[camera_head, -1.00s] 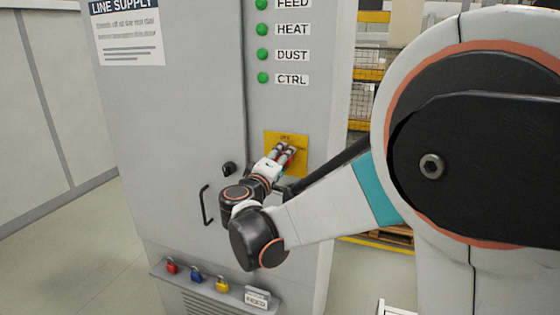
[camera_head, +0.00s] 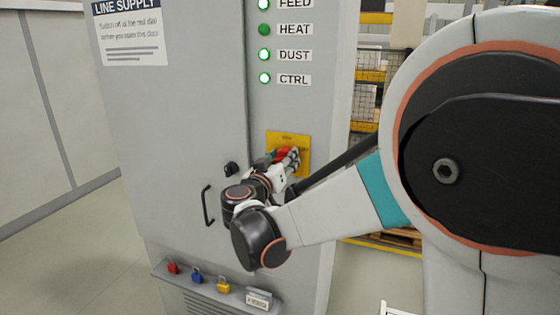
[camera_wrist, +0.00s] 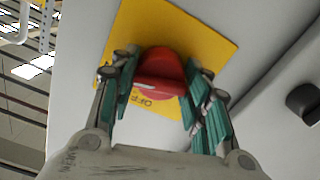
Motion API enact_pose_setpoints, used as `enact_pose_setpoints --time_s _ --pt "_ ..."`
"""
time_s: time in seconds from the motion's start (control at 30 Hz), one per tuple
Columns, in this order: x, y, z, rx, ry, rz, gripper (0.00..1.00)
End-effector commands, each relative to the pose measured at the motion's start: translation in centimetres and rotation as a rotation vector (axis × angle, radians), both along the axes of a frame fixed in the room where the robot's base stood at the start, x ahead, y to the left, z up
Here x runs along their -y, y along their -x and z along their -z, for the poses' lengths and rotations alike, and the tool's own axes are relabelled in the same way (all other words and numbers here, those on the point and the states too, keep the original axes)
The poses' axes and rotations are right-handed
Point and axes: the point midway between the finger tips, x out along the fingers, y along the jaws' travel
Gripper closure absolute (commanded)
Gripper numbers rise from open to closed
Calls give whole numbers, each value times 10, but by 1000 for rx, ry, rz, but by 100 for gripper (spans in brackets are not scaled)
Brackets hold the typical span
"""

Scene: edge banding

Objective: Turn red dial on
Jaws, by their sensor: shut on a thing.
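The red dial (camera_wrist: 160,68) sits on a yellow plate (camera_wrist: 207,42) on the grey cabinet front. In the wrist view my gripper (camera_wrist: 160,90) has its teal-padded fingers on both sides of the dial's raised grip, shut on it. An "OFF" label shows on the plate beneath the dial. In the head view the dial (camera_head: 282,154) is partly hidden by my gripper (camera_head: 288,158), and the plate (camera_head: 301,142) shows around it. The dial's pointer and any "ON" label cannot be read clearly.
Above the plate, the FEED (camera_head: 263,4), DUST (camera_head: 265,55) and CTRL (camera_head: 265,78) lamps glow with bright centres; the HEAT lamp (camera_head: 264,30) is plain green. A door handle (camera_head: 207,206) and a padlock shelf (camera_head: 213,287) are on the cabinet.

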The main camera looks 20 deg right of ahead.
Motion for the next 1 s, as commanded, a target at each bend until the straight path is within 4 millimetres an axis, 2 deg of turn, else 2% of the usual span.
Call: enact_pose_setpoints --time_s 0.4,1.0 --pt "0 1 2 131 -188 1 81" --pt "0 1 2 159 -223 1 81"
